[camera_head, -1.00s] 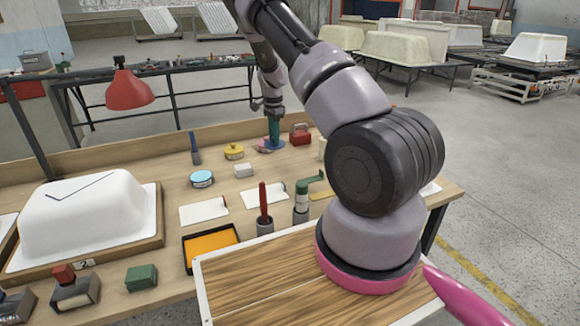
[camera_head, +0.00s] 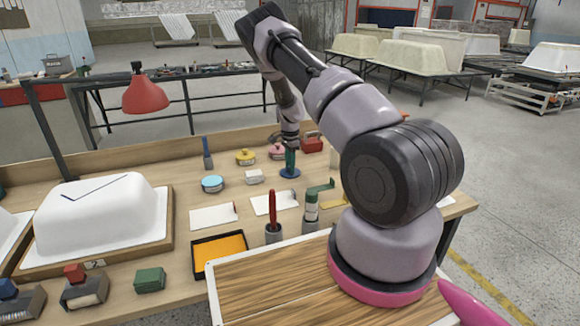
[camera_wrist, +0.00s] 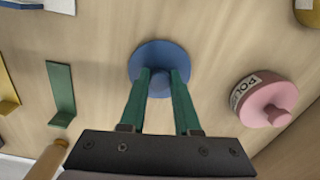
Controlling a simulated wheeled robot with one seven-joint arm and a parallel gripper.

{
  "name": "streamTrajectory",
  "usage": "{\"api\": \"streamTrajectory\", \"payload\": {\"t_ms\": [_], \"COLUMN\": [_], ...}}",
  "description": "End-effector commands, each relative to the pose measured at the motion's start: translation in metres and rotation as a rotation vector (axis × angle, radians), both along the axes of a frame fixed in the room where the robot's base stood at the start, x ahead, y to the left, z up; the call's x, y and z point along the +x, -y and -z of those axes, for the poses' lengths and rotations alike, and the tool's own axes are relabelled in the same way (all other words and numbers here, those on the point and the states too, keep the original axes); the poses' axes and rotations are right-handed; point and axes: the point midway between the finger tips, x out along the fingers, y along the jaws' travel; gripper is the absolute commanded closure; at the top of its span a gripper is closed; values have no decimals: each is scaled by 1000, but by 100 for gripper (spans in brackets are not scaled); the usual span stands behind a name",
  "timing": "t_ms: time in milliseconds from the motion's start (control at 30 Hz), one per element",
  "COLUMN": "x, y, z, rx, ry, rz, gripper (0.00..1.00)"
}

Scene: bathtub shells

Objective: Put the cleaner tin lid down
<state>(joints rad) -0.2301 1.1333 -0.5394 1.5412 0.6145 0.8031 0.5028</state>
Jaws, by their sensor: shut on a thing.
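My gripper (camera_head: 290,160), with green fingers, is shut on the knob of a blue round lid (camera_head: 289,173), which I take as the cleaner tin lid. In the wrist view the lid (camera_wrist: 145,55) lies flat beneath the fingertips (camera_wrist: 160,82), over bare wood. It is low at the bench surface; I cannot tell whether it touches. The pink tin (camera_head: 277,151) with a knobbed lid stands just behind and left in the head view; it shows to the right in the wrist view (camera_wrist: 265,100), label partly readable. A light blue tin (camera_head: 212,184) without a visible knob stands further left.
A yellow tin (camera_head: 245,157), a small white block (camera_head: 254,177) and a red box (camera_head: 312,142) stand around the lid. A green angled piece (camera_head: 320,188) and a white card (camera_head: 272,203) are nearer. Some bench (camera_head: 190,203) is bare.

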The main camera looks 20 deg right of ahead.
Motion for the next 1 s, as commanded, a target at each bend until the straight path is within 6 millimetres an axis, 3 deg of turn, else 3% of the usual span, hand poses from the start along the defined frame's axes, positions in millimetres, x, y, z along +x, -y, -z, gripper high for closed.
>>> {"api": "streamTrajectory", "payload": {"t_ms": [167, 200, 267, 667, 1000], "x": [0, 0, 0, 0, 0], "y": [0, 0, 0, 0, 0], "z": [2, 3, 2, -3, -68], "rx": [0, 0, 0, -1, 1], "ry": [-1, -1, -1, 0, 4], "rz": [0, 1, 0, -1, -1], "gripper": [100, 62, 39, 39, 39]}}
